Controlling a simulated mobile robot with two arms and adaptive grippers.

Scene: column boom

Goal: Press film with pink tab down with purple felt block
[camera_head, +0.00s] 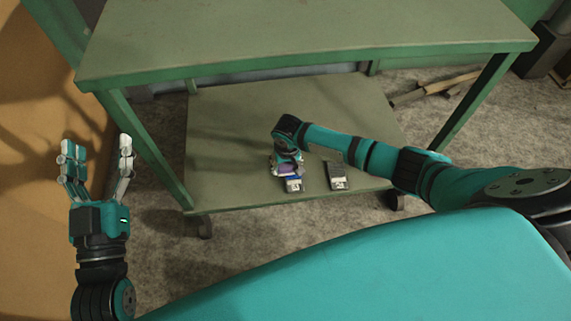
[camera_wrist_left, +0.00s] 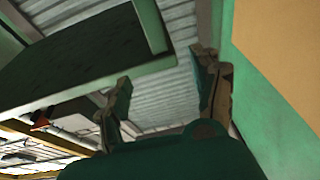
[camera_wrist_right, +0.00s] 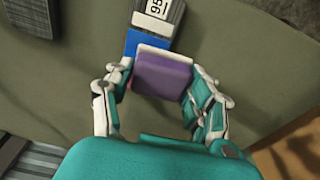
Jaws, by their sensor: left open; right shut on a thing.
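My right gripper (camera_head: 286,162) is shut on the purple felt block (camera_wrist_right: 162,76), which has a pale layer along one edge. The block also shows at the gripper in the head view (camera_head: 287,169). In the right wrist view it lies across the near part of a blue film (camera_wrist_right: 133,40) on a pale-ended device (camera_wrist_right: 158,14); I cannot tell whether it touches. A second, dark device (camera_head: 335,171) lies to the right in the head view. My left gripper (camera_head: 97,160) is open and empty, left of the table.
The devices lie on the lower shelf (camera_head: 235,125) of a green table, beneath its upper top (camera_head: 300,35). A table leg (camera_head: 150,155) stands between my left gripper and the shelf. The shelf's left part is clear. Wooden pieces (camera_head: 435,88) lie on the floor behind.

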